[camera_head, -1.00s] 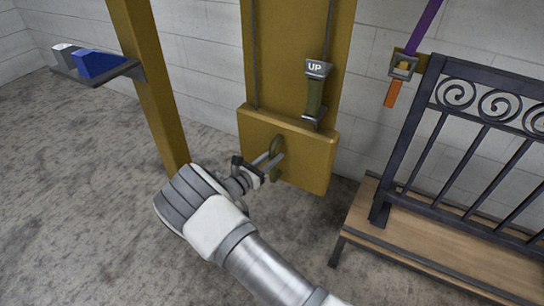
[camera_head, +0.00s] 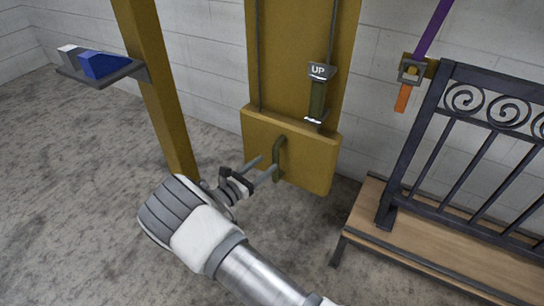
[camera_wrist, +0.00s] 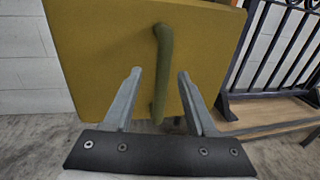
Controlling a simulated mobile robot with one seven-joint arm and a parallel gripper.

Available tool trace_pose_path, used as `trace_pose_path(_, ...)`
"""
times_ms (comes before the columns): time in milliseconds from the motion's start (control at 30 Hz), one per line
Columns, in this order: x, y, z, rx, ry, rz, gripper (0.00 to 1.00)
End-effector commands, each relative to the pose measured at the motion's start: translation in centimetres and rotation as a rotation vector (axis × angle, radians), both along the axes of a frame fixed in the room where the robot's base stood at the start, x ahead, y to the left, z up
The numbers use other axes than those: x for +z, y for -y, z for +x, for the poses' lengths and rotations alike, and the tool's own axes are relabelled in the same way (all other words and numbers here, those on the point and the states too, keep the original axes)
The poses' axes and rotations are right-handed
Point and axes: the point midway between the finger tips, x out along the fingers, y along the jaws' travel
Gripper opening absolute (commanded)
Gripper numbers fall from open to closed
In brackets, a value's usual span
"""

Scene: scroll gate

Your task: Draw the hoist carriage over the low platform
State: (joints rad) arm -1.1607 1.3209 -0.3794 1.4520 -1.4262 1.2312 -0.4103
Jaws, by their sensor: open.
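A yellow block (camera_head: 310,163), seemingly the hoist carriage, sits low on a tall yellow post and bears an upright olive-green handle (camera_head: 280,158). Both block (camera_wrist: 95,60) and handle (camera_wrist: 162,75) show in the wrist view. My gripper (camera_head: 267,165) is open in front of the handle. In the wrist view its two fingers stand left and right of the handle, with gaps on both sides. The low platform (camera_head: 440,250), wooden-topped with dark edges, stands to the right of the block.
A dark scrollwork gate (camera_head: 470,150) rises from the platform. A purple strap (camera_head: 431,28) runs to a buckle with an orange tab (camera_head: 403,98). An UP-marked lever (camera_head: 318,95) is above the block. A shelf (camera_head: 100,75) with blue and white pieces is at left. Grey floor is clear there.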

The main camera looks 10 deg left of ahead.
Motion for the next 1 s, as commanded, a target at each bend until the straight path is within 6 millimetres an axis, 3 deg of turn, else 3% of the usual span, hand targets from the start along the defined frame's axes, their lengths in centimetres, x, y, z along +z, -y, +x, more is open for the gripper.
trace_pose_path(300, 0.2, -4.0, -6.9, 0.004, 0.0, -0.001, 0.57)
trace_pose_path(500, 0.1, -5.4, -9.6, 0.003, 0.0, -0.001, 0.57)
trace_pose_path(700, 0.0, -6.0, -10.6, 0.001, 0.0, -0.001, 0.57)
trace_pose_path(1000, 0.0, -6.0, -10.7, 0.001, 0.0, -0.001, 0.57)
